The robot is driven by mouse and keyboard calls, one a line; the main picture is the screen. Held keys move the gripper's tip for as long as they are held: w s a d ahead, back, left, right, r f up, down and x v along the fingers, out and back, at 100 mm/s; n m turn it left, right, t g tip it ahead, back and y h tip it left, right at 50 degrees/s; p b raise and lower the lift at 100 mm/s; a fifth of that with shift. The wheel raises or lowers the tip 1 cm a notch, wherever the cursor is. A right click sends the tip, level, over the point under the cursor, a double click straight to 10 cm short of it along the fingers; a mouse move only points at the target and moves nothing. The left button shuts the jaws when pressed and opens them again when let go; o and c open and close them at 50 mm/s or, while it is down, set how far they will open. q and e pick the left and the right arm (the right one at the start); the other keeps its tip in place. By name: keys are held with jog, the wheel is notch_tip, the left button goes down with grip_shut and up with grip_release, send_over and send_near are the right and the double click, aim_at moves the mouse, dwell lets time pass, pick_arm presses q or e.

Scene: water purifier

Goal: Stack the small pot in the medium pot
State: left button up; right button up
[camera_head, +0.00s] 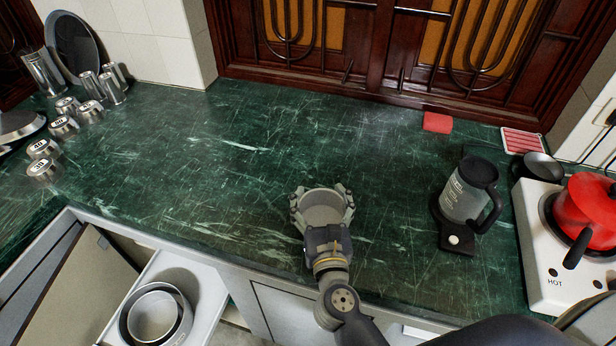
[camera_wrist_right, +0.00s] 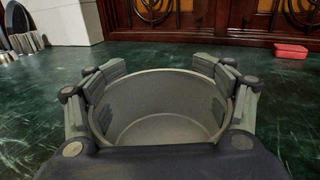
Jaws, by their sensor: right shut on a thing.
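The small pot (camera_head: 322,213) is grey, round and open at the top. My right gripper (camera_head: 322,200) is shut around it, with fingers on both sides of its wall. In the right wrist view the small pot (camera_wrist_right: 163,130) faces me with its hollow inside showing, held between the finger pads. It is over the front part of the counter; I cannot tell whether it touches the counter. The medium pot (camera_head: 152,317) appears to sit inside a larger pot in the open drawer at the lower left. My left gripper is not in view.
The drawer (camera_head: 207,290) stands open below the green counter (camera_head: 230,180). The counter's middle is clear.

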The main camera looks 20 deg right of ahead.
jog(key=x, duration=0.5)
jog(key=shift+a+p, duration=0.3)
jog(key=shift+p, duration=0.05)
jog(key=x, duration=0.3)
jog(key=f+x, duration=0.1)
jog(key=shift+w+a, duration=0.2)
jog(key=shift+w, duration=0.4)
notch_tip(320, 180, down, 3)
jog(key=shift+f+b, duration=0.1)
jog(key=shift+b, duration=0.25)
jog(key=shift+f, duration=0.35)
jog(key=o, duration=1.2)
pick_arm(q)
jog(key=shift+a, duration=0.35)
